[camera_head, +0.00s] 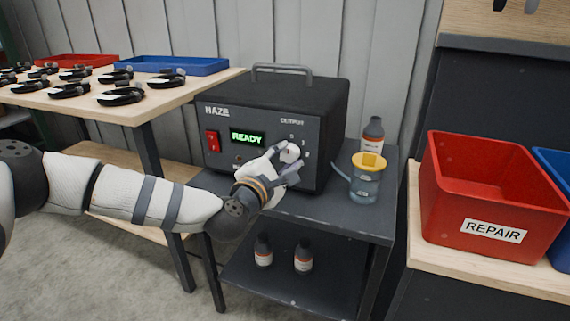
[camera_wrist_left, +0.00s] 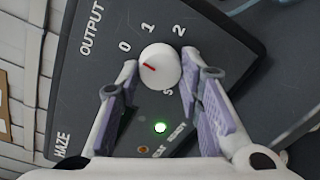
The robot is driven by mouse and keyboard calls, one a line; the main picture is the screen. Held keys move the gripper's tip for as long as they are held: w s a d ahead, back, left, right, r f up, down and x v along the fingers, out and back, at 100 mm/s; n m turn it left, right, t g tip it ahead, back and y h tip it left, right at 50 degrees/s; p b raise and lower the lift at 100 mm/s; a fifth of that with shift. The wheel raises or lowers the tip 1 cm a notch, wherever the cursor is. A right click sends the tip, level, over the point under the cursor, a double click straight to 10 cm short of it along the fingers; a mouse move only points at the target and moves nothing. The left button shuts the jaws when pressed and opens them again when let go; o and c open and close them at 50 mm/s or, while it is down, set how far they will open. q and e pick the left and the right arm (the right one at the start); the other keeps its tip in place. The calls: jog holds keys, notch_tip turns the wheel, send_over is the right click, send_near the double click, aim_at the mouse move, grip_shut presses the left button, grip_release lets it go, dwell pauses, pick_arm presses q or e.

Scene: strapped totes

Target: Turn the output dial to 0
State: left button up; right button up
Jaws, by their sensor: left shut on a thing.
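The output dial (camera_head: 291,152) is a round white knob on the front of the black HAZE machine (camera_head: 262,130). In the left wrist view the dial (camera_wrist_left: 166,72) shows a red pointer mark aimed left, close to the 0 and slightly below its direction. The digits 0, 1 and 2 are printed around it; another mark below is partly hidden. My left gripper (camera_head: 288,160) is at the machine's front, its fingers on either side of the dial and shut on it. In the left wrist view the gripper (camera_wrist_left: 160,70) straddles the knob. My right gripper is not in view.
The machine's green display (camera_head: 248,138) reads READY, beside a red switch (camera_head: 212,141). A jug with a yellow top (camera_head: 366,180) and a dark bottle (camera_head: 372,135) stand right of the machine. A red REPAIR bin (camera_head: 492,195) stands farther right.

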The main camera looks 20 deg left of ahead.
pick_arm(q)
jog(key=shift+d+n+b, duration=0.1)
jog(key=shift+n+b, duration=0.2)
jog(key=shift+n, duration=0.2)
jog(key=o, duration=1.2)
jog(key=shift+c, duration=0.2)
jog(key=s+a, duration=0.1)
jog(key=s, duration=1.1)
jog(key=shift+r, duration=0.25)
